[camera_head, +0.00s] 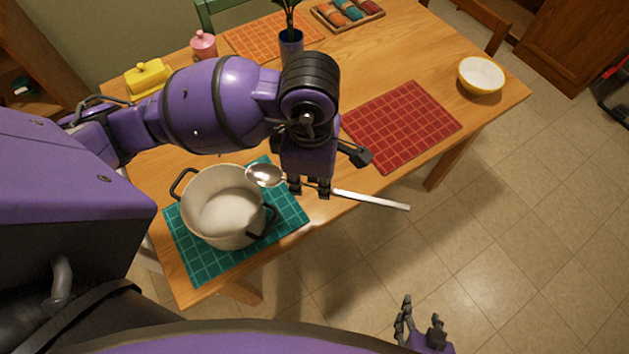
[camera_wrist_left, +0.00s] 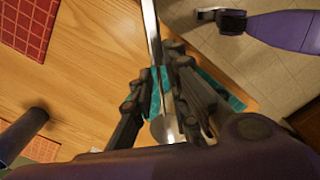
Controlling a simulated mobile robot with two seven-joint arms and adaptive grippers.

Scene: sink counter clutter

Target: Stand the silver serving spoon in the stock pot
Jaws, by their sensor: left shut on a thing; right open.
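The silver serving spoon (camera_head: 372,199) is held roughly level in my left gripper (camera_head: 309,190), its bowl pointing left and its handle reaching right past the table edge. In the left wrist view the spoon (camera_wrist_left: 153,38) runs between the two fingers of my left gripper (camera_wrist_left: 160,85). The cream stock pot (camera_head: 222,205) with dark handles stands upright on a teal mat (camera_head: 190,263). The spoon's bowl is close to the pot's right rim in the head view; I cannot tell its height above it. My right gripper (camera_head: 420,325) is open and empty, low over the floor.
A red mat (camera_head: 402,125) lies bare on the wooden table. A yellow bowl (camera_head: 481,76) stands at the right end. A yellow butter dish (camera_head: 147,77), pink jar (camera_head: 203,45), blue vase (camera_head: 291,42) and wooden tray (camera_head: 347,24) stand towards the back.

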